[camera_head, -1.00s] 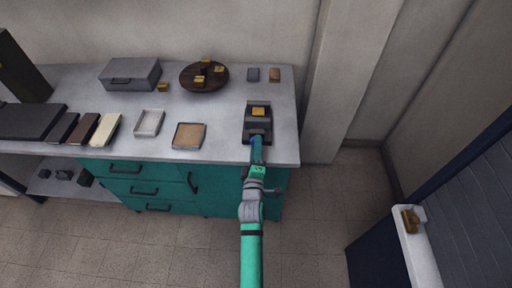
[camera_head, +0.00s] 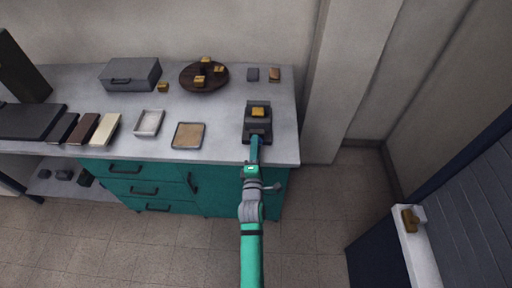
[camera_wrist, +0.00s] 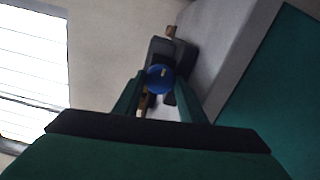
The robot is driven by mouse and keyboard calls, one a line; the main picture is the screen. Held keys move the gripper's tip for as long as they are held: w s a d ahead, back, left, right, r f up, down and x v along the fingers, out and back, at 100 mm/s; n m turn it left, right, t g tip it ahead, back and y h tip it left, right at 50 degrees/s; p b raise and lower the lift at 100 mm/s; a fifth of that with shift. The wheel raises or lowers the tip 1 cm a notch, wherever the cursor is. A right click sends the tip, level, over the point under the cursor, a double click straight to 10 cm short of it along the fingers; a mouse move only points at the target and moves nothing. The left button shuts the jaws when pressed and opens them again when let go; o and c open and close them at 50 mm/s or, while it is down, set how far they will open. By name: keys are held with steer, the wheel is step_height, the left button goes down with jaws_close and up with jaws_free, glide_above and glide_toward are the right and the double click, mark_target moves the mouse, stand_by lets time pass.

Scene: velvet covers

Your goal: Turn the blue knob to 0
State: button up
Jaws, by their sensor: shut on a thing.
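The blue knob (camera_wrist: 160,79) shows in the wrist view, between the two fingers of my gripper (camera_wrist: 161,90). It sits on the front of a dark grey device (camera_head: 257,122) at the counter's front right. My gripper is shut on the knob, with a finger at each side. A pale mark shows on the knob's face; I cannot read any number or scale. In the head view my gripper (camera_head: 254,150) reaches the device's front and hides the knob.
A yellow block (camera_head: 258,112) lies on the device. A tan square tray (camera_head: 188,135) is left of it on the grey counter (camera_head: 225,118). A round dark board (camera_head: 190,84) with yellow blocks stands behind. Teal drawers (camera_head: 145,187) are below, with open floor in front.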

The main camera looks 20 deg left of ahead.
steer(key=shift+d, duration=0.1)
steer(key=o, duration=1.1)
steer(key=shift+c, duration=0.2)
